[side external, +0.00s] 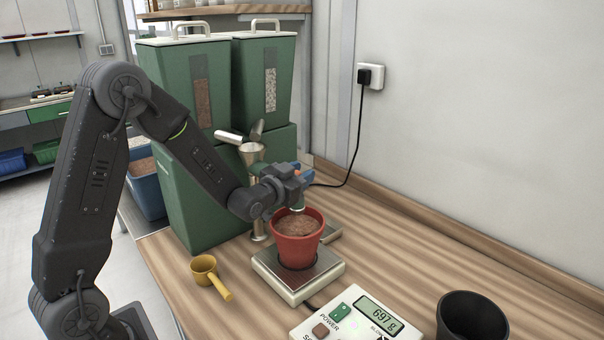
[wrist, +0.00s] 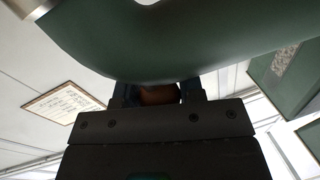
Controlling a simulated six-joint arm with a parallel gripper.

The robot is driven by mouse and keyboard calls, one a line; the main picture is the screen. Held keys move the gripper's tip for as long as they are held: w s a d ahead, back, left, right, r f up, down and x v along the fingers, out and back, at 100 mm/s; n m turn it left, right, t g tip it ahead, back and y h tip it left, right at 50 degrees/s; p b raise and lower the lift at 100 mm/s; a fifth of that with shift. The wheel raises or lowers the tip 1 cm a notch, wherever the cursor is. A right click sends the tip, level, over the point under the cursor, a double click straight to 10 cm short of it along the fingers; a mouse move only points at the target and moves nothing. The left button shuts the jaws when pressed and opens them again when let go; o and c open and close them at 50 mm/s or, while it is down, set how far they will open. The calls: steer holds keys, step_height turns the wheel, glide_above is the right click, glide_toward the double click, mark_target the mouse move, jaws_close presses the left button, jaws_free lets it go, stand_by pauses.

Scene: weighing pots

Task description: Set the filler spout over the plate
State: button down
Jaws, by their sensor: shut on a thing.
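The steel plate (side external: 327,261) of the scale bears a red pot (side external: 297,248) filled with brown granules. A short pale spout end (side external: 297,208) shows just above the pot's back rim, below my gripper (side external: 303,174); the rest of the spout is largely hidden behind my wrist. My gripper is shut on a small brown-orange piece, seen between the blue fingertips in the wrist view (wrist: 158,96). That piece looks like a handle, but its link to the spout is hidden.
Two green hoppers (side external: 267,75) stand behind. A yellow scoop (side external: 205,270) lies left of the scale. A display unit (side external: 350,318) reading about 697 g and a black pot (side external: 472,318) are in front. The bench at right is clear.

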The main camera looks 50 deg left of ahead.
steer(key=shift+s, duration=0.15)
steer(key=c, duration=0.8)
jaws_free()
steer(key=shift+o, duration=0.2)
steer(key=s+d, duration=0.1)
steer(key=s, duration=0.6)
steer(key=shift+s+d, duration=0.2)
steer(key=shift+r, duration=0.1)
